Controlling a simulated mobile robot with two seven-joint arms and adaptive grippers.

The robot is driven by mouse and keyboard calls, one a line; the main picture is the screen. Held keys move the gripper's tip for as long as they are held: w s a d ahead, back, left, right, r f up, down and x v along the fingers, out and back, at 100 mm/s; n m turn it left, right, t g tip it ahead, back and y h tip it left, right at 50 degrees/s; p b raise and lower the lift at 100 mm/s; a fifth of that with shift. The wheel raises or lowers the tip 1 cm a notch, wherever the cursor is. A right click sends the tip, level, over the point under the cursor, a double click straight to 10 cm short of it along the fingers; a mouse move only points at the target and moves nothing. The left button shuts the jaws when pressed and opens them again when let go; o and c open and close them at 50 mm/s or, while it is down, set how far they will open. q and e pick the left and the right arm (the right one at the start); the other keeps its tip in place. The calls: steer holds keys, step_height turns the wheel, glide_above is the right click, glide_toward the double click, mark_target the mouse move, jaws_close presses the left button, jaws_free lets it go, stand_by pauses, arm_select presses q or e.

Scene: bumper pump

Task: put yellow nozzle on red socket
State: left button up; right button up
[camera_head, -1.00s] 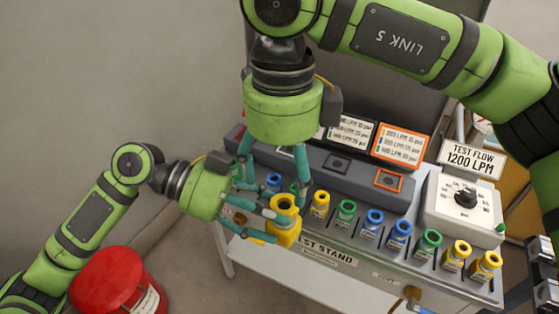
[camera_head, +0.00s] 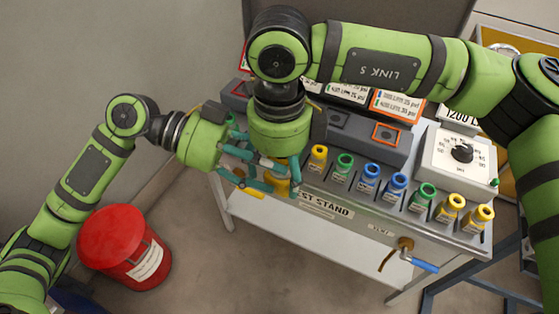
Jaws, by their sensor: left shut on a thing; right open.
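The yellow nozzle (camera_head: 280,187) is at the stand's front left edge, mostly hidden behind fingers and the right gripper's body. My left gripper (camera_head: 268,178) comes in from the left and is shut on the nozzle. My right gripper (camera_head: 278,166) points down over the same spot, open, with its fingers around or just above the nozzle; contact cannot be told. A red-edged dark patch (camera_head: 238,88), possibly the red socket, shows at the left end of the grey block, partly covered. An orange-outlined socket (camera_head: 387,133) sits at the block's right.
A row of yellow, green and blue nozzles (camera_head: 370,178) stands along the front of the test stand (camera_head: 325,208). A white dial box (camera_head: 462,153) is at the right. A blue-handled valve (camera_head: 420,264) sticks out in front. A red bin (camera_head: 122,245) stands on the floor at left.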

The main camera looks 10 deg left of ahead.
steer(key=c, duration=1.3)
steer(key=o, duration=1.3)
